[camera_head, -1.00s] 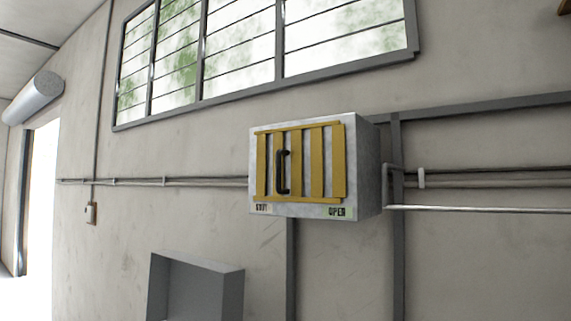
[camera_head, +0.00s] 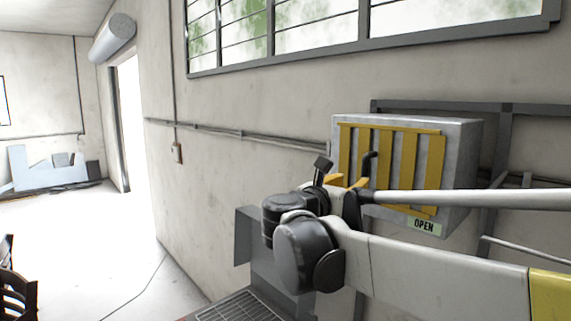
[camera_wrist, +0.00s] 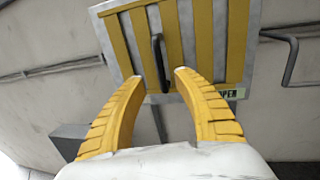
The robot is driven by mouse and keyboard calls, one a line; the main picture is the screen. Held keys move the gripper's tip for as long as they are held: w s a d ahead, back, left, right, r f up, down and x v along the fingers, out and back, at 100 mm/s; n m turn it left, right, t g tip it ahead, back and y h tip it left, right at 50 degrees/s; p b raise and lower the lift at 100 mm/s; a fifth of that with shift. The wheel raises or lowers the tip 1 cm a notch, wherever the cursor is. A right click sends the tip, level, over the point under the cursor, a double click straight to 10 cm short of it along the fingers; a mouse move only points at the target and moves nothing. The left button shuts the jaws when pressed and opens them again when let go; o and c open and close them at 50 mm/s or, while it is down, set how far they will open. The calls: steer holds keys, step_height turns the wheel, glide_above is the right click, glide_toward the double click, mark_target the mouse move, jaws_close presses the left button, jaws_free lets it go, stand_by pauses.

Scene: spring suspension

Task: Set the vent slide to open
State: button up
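The vent slide (camera_head: 408,160) is a yellow slatted plate on a grey metal box (camera_head: 462,150) fixed to the wall. A green OPEN label (camera_head: 423,226) sits at the box's lower right; the label at lower left is hidden behind my arm. My gripper (camera_wrist: 158,76) has its yellow fingers spread wide and empty, below and in front of the handle, one on each side of it in the picture. Contact is not visible.
A grey open box (camera_head: 243,235) stands below the vent. Pipes (camera_head: 235,134) run along the wall, and a louvred window (camera_head: 310,35) is above.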

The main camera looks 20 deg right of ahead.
mark_target(364, 176)
steer(key=p+x, duration=0.2)
steer(key=x, duration=0.7)
steer(key=shift+w+d+f, duration=0.1)
steer(key=shift+w+d, duration=0.05)
steer(key=shift+d, duration=0.05)
jaws_close()
